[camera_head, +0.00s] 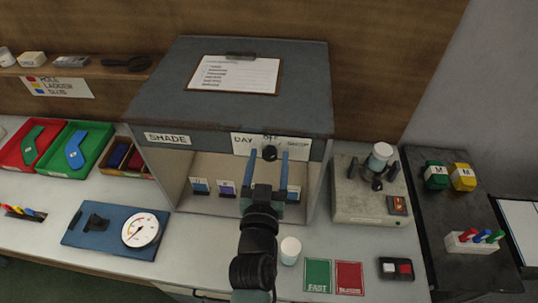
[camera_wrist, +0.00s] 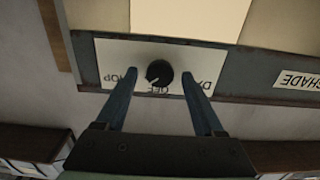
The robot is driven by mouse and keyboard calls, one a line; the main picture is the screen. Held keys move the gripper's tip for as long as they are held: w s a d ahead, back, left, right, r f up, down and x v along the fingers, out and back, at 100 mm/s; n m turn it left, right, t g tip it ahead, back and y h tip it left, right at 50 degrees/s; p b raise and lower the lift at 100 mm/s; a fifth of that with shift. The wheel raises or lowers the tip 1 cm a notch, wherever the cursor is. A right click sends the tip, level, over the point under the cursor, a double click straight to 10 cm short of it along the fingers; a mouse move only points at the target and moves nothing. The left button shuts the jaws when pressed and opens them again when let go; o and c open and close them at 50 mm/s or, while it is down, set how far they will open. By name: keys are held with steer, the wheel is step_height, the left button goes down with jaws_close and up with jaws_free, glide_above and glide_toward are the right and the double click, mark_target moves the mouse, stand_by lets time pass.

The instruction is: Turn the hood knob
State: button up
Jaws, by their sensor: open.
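The hood knob (camera_head: 269,153) is a small round black knob on the front edge of the grey hood (camera_head: 228,110). My gripper (camera_wrist: 160,84) is open. Its fingers stand on either side of the knob with a gap on both sides. In the head view my gripper (camera_head: 269,165) is in front of the hood's opening.
A clipboard (camera_head: 234,75) lies on the hood top. A SHADE label (camera_head: 167,139) is to the knob's left. A white cup (camera_head: 290,250) stands beside my arm. A grey device (camera_head: 362,205) stands right of the hood; a dial gauge (camera_head: 141,230) is at left.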

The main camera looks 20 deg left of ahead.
steer(key=shift+w+a, duration=0.1)
steer(key=shift+w, duration=0.15)
jaws_close()
steer(key=shift+n, duration=0.3)
steer(key=n, duration=0.9)
steer(key=shift+a, duration=0.1)
stand_by(0.4)
stand_by(0.3)
